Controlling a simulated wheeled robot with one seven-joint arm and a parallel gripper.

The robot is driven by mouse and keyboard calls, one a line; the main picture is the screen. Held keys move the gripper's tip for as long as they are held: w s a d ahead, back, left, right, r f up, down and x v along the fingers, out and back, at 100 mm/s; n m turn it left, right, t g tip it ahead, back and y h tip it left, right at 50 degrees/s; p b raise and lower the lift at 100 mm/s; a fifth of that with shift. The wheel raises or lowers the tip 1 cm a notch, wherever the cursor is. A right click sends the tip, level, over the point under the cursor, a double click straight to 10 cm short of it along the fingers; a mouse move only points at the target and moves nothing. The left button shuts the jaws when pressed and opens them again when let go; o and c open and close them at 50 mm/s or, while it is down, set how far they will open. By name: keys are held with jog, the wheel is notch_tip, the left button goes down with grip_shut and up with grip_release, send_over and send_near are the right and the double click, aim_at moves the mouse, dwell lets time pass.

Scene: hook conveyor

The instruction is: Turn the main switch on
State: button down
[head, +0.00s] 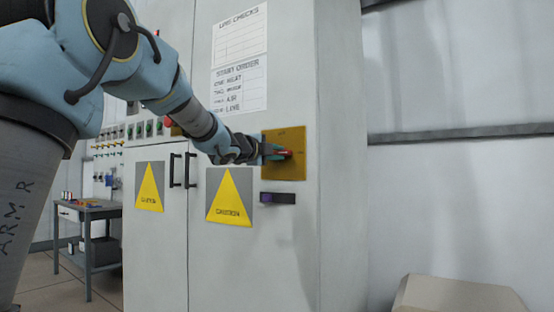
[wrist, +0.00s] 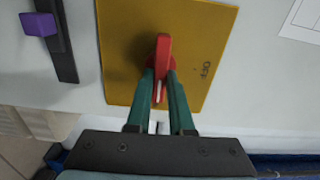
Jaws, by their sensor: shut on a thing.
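The main switch is a red handle (head: 285,154) on a yellow plate (head: 297,171) on the right front of the grey cabinet. In the wrist view the red handle (wrist: 163,55) stands in the middle of the yellow plate (wrist: 122,40). A marking that looks like "OFF" is near the plate's right edge. My gripper (head: 280,153) reaches the switch from the left. In the wrist view its two green fingers (wrist: 162,82) are shut on the red handle, one on each side. The fingers hide part of the handle's lower end.
A dark bar with a purple block (head: 278,198) is fixed just below the plate. Black door handles (head: 183,170) and yellow warning signs (head: 230,196) are on the cabinet front. A table (head: 88,212) stands at the left. A beige box (head: 455,297) sits at the lower right.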

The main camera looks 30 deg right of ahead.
jog(key=shift+m, duration=0.3)
jog(key=c, duration=0.8)
grip_release()
jog(key=v, duration=1.1)
jog(key=shift+b, duration=0.4)
jog(key=shift+w+d, duration=0.1)
